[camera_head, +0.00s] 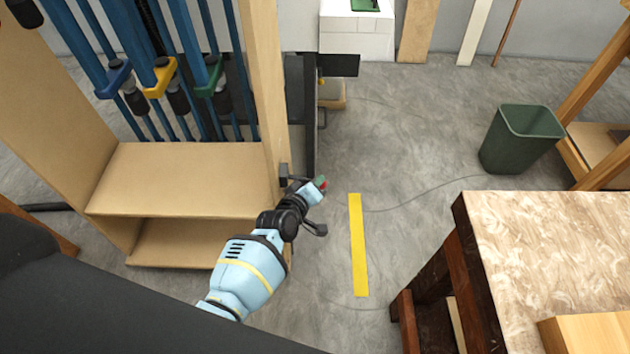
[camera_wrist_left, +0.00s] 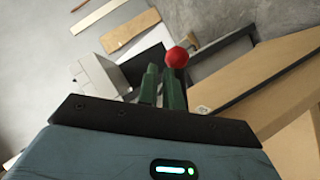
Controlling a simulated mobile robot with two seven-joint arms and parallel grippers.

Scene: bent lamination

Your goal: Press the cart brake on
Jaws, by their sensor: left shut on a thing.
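The red ball knob (camera_wrist_left: 177,57) of the cart brake shows at the tips of my left gripper's green fingers in the left wrist view. My left gripper (camera_head: 318,187) also shows in the head view, beside the right front post of the wooden cart (camera_head: 185,180), with a small patch of red (camera_head: 323,185) at its fingertips. The left gripper (camera_wrist_left: 162,82) is shut on the knob or its lever; the fingers hide the exact contact. The rest of the brake is hidden. My right gripper is in neither view.
Blue bar clamps (camera_head: 195,60) hang in the cart. A yellow floor strip (camera_head: 358,245) lies right of the gripper. A workbench (camera_head: 540,240) stands at the right, with a green bin (camera_head: 520,140) behind it. The floor between cart and bench is mostly clear.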

